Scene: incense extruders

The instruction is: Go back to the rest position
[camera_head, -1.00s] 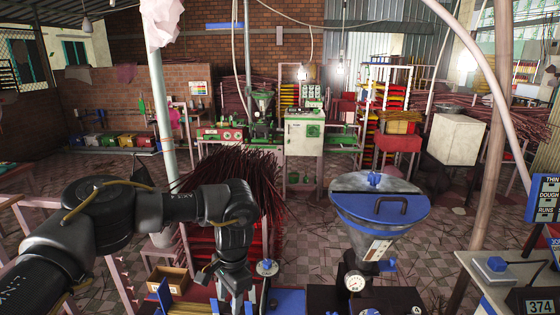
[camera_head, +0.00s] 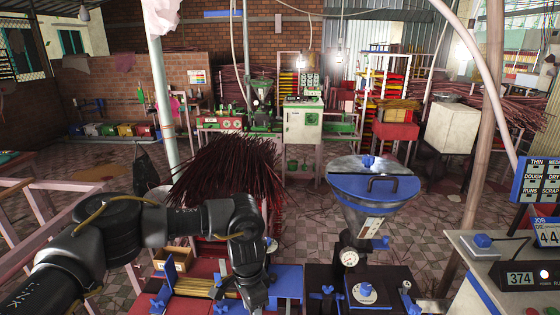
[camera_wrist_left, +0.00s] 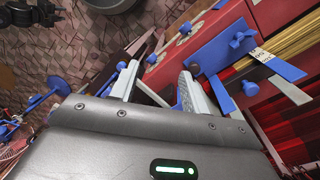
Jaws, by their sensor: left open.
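My left arm comes in from the left in the head view, and its gripper (camera_head: 258,300) points down over the red and blue bench near the bottom edge. The left wrist view shows the two fingers of this gripper (camera_wrist_left: 160,82) spread apart with nothing between them. Beyond the fingers there is a red surface with blue knobs, a blue plate (camera_wrist_left: 226,52) and yellowish sticks (camera_wrist_left: 290,50). My right gripper is in neither view.
A blue-lidded metal hopper (camera_head: 374,190) with a gauge stands right of the gripper. A small wooden box (camera_head: 173,260) and a pile of dark red sticks (camera_head: 228,172) are near the arm. At right, a table holds a blue button box (camera_head: 483,242) and a display (camera_head: 520,278).

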